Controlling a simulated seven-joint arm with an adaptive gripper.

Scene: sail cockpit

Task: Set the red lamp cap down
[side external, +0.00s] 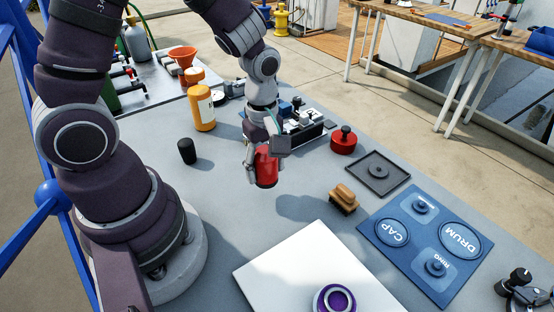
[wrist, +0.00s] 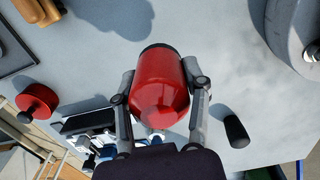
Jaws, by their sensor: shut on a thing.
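The red lamp cap (side external: 265,168) is a rounded red body with a dark rim at one end. It hangs in my gripper (side external: 264,158) above the grey table in the side external view. In the wrist view the red lamp cap (wrist: 160,88) fills the space between the two fingers of my gripper (wrist: 161,85), one finger on each side. The blue board (side external: 375,229) on the right has recesses marked CAP (side external: 392,233), DRUM and RING.
A wooden-handled brush (side external: 343,198), a red knobbed piece (side external: 344,141) and a dark square tray (side external: 361,183) lie right of my gripper. A white board (side external: 275,268) holds a purple ring (side external: 322,299). A black cylinder (side external: 187,151) and an orange bottle (side external: 203,112) stand left.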

